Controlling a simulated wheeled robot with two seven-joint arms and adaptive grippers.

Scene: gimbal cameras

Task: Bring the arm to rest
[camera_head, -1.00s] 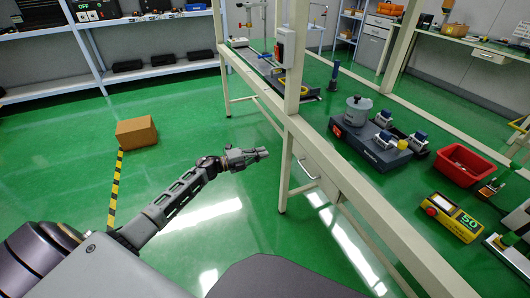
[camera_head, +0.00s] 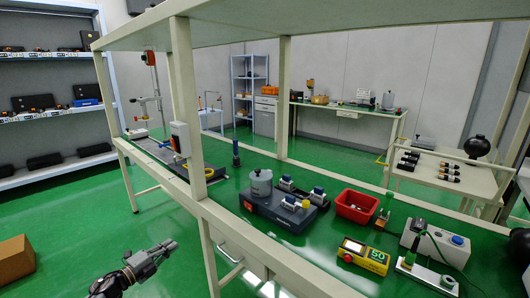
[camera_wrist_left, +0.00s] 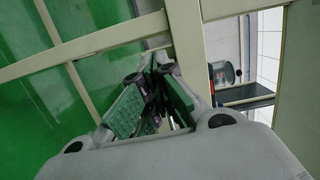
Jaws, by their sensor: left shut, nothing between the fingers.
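My left gripper (camera_head: 163,248) shows at the lower left of the head view, with a short piece of its arm behind it. Beyond the fingers are cream frame bars (camera_wrist_left: 90,42) and green floor. My right gripper is in neither current view.
The bench (camera_head: 255,243) stands just right of my gripper. It bears a grey device with a pot (camera_head: 261,184), a red bin (camera_head: 356,206) and a yellow meter (camera_head: 363,256). A cardboard box (camera_head: 15,259) lies on the floor at left. Shelves (camera_head: 60,105) line the left wall.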

